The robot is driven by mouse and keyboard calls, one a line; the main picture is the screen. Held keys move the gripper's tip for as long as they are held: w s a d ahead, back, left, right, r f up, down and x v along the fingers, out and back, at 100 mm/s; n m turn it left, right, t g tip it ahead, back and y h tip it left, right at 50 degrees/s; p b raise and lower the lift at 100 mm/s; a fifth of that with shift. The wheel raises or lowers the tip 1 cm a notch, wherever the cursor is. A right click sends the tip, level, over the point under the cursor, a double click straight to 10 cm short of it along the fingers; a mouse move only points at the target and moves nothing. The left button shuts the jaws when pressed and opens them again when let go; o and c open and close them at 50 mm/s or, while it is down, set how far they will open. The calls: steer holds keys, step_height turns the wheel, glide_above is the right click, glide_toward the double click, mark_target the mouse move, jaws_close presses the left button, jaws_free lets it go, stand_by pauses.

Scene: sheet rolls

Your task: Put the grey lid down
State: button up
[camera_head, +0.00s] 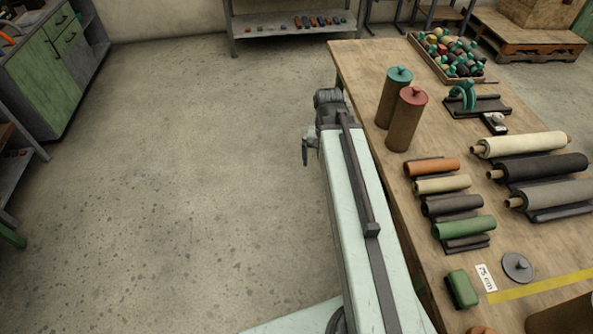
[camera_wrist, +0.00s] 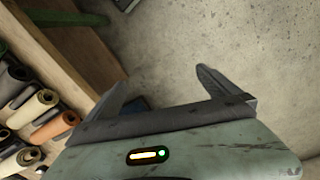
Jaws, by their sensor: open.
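A grey round lid (camera_head: 517,267) with a small knob on top lies flat on the wooden table, near the front right in the head view. It is not in the wrist view. My gripper (camera_wrist: 168,85) is open and empty in the wrist view, its two dark fingers spread over the bare floor beside the table edge. In the head view my arm stands along the table's left edge, well to the left of the lid. Two brown canisters stand on the table, one with a teal lid (camera_head: 399,75) and one with a red lid (camera_head: 414,96).
A green block (camera_head: 461,289), a "75 mm" card (camera_head: 487,278) and yellow tape (camera_head: 545,286) lie near the grey lid. Coloured rolls (camera_head: 464,227) and larger rolls (camera_head: 545,167) lie behind it. A crate of small parts (camera_head: 447,57) sits at the back. The floor at left is clear.

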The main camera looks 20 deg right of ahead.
steer(key=a+n, duration=0.5)
steer(key=a, duration=0.9)
steer(key=shift+w+n, duration=0.15)
steer(key=shift+n, duration=0.15)
